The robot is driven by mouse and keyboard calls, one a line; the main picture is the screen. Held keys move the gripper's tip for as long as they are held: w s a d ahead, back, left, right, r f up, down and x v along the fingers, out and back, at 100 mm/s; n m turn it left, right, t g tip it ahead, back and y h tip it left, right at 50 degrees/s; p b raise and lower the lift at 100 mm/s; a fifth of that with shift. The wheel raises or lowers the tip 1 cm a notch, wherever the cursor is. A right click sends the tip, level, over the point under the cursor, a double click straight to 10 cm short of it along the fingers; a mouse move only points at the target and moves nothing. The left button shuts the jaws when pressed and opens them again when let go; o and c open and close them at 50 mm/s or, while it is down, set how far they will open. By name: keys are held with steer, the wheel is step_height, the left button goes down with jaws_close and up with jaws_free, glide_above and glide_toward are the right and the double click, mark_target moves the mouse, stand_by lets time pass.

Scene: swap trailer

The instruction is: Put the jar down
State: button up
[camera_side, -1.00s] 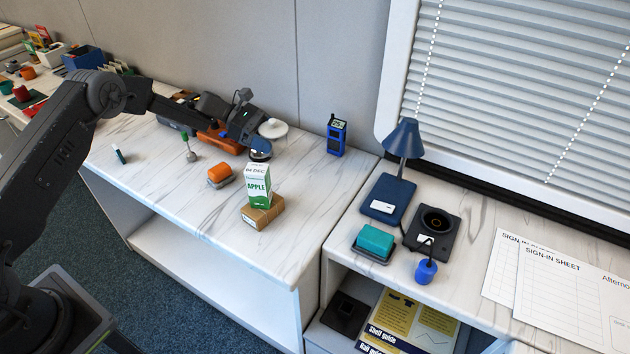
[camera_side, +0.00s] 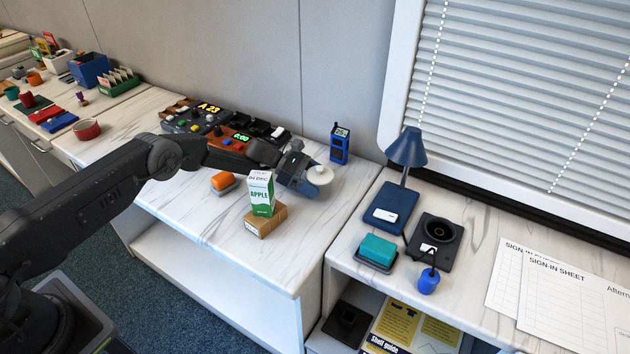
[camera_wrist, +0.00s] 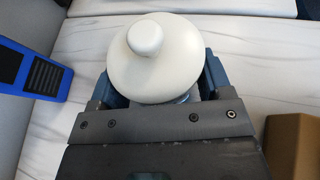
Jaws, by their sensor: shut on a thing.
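The jar has a round cream lid with a knob; the lid (camera_side: 320,175) shows at my gripper's end in the side view. In the wrist view the jar's lid (camera_wrist: 155,58) fills the space between the two blue fingers, and the body below is mostly hidden. My gripper (camera_side: 308,186) is shut on the jar, over the marble counter (camera_side: 285,262), to the right of the apple carton. I cannot tell whether the jar's base touches the counter.
A blue handheld device (camera_side: 340,144) stands behind the jar. An orange-topped item (camera_side: 223,182) and control boxes (camera_side: 240,138) sit to the left. The counter's front right is bare.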

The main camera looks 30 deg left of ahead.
steer(key=shift+f, duration=0.1)
steer(key=o, duration=1.7)
steer(key=shift+f, duration=0.1)
steer(key=shift+a+r, duration=0.15)
steer(key=shift+r, duration=0.1)
steer(key=v, duration=1.1)
steer(key=shift+s+a+r, duration=0.1)
steer(key=shift+a, duration=0.3)
